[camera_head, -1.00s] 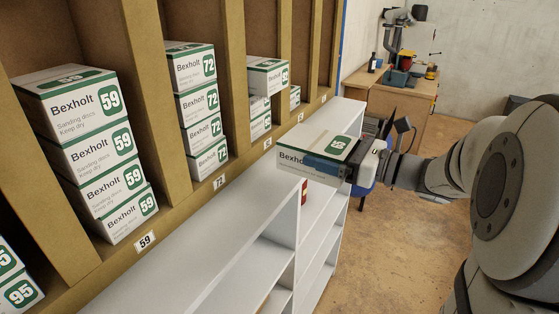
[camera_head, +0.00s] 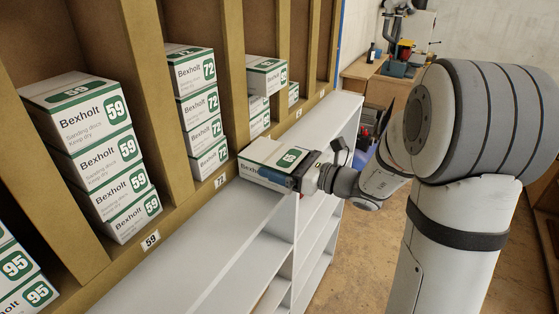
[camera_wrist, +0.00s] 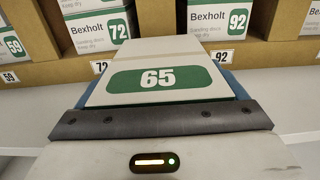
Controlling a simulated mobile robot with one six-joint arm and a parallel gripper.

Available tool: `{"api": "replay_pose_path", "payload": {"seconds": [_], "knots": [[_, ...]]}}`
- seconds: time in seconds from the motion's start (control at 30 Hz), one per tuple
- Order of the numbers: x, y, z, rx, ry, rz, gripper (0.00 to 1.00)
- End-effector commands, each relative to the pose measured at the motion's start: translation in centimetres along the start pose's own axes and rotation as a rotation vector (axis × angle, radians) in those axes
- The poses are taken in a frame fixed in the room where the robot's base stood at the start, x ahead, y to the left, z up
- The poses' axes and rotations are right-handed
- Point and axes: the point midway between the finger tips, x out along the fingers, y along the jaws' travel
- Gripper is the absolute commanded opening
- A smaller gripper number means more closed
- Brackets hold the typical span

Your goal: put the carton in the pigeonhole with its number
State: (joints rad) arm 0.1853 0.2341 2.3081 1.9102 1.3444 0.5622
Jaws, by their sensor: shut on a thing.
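My gripper (camera_head: 296,178) is shut on a white and green Bexholt carton (camera_head: 262,153), which it holds level over the white shelf top. In the wrist view the carton (camera_wrist: 155,52) reads 65 on its top, and the gripper (camera_wrist: 160,118) grips its near end. The carton points at the rack, around the divider between the pigeonholes labelled 72 (camera_wrist: 100,66) and 92 (camera_wrist: 222,56). A 59 label (camera_head: 150,240) is further left. Labels further right are too small to read. I see no readable 65 label on the rack.
Stacks of cartons marked 59 (camera_head: 92,140), 72 (camera_head: 197,105) and 95 (camera_head: 18,268) fill bays of the brown rack, with upright dividers between them. A white shelf unit (camera_head: 190,272) runs along its front, its top largely clear. A workbench (camera_head: 385,78) stands at the back.

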Motion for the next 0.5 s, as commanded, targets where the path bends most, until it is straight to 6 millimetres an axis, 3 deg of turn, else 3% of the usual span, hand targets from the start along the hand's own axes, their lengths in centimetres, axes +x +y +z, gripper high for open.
{"api": "replay_pose_path", "payload": {"seconds": [0.5], "knots": [[0.4, 0.1, -1.0, -0.003, -0.002, 0.002, 0.73]]}}
